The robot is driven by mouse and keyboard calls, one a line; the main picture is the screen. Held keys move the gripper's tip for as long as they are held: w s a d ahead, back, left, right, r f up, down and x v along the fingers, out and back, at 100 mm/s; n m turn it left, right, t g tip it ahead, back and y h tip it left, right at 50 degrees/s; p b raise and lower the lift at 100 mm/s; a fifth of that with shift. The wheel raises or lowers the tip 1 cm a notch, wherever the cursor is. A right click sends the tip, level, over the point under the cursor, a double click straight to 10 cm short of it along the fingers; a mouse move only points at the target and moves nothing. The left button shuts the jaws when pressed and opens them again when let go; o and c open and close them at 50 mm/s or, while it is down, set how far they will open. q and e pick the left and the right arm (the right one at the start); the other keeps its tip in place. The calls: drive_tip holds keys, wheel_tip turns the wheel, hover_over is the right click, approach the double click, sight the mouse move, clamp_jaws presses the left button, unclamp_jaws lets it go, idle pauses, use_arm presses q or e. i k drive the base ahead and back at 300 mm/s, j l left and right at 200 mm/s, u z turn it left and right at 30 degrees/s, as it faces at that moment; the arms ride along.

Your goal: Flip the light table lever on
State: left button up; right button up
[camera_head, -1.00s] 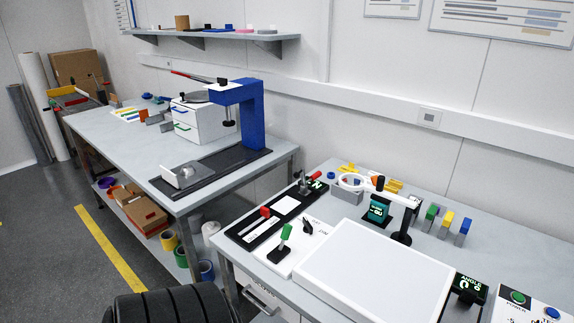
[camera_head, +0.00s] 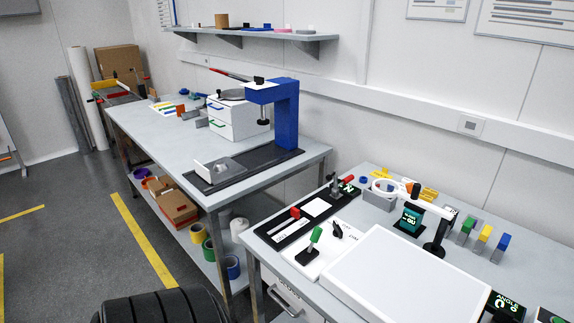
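The light table (camera_head: 405,280) is a flat white panel on the near bench, at the lower right; its surface looks plain white. Left of it, a white plate carries a lever with a green handle (camera_head: 316,235), tilted up to the right, and a small black knob (camera_head: 337,230). Behind it, a black strip (camera_head: 268,232) carries a red-handled lever (camera_head: 295,212) and, at its far end, another red-tipped part (camera_head: 348,180). The plate labels are too small to read, so I cannot tell which lever belongs to the light table. Neither gripper is in view.
A magnifier arm (camera_head: 440,230), a small teal display (camera_head: 411,219) and several coloured blocks (camera_head: 483,236) stand behind the light table. An angle display (camera_head: 506,306) is at its right. A second bench with a blue stand (camera_head: 286,115) is at the left. The floor has free room.

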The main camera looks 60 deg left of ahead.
sight(316, 234)
drive_tip(key=l+u, duration=0.2)
drive_tip(key=u, duration=0.25)
drive_tip(key=l+u, duration=0.15)
drive_tip(key=u, duration=0.3)
drive_tip(key=l+u, duration=0.2)
drive_tip(key=u, duration=0.25)
drive_tip(key=k+l+u, duration=0.1)
drive_tip(key=u, duration=0.35)
